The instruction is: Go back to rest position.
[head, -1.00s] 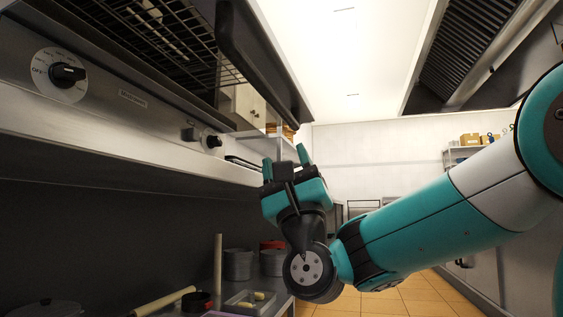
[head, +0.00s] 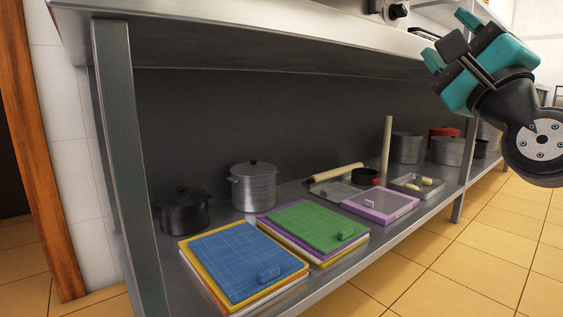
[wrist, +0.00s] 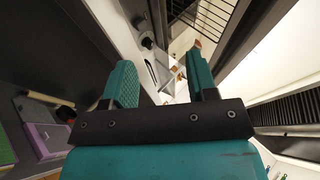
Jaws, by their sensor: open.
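My gripper (head: 452,42) is at the upper right of the head view, in front of the steel counter's front edge. It points up and to the left. In the wrist view my gripper (wrist: 160,85) shows two teal fingers standing apart with nothing between them. The slatted grill (wrist: 208,20) shows in part at the top of the wrist view. It is out of the head view now.
A steel counter (head: 250,38) runs across above a lower shelf. The shelf holds a blue cutting board (head: 235,262), a green cutting board (head: 310,225), a silver pot (head: 254,188), a dark pot (head: 181,212) and a rolling pin (head: 337,172). The tiled floor (head: 480,250) at right is clear.

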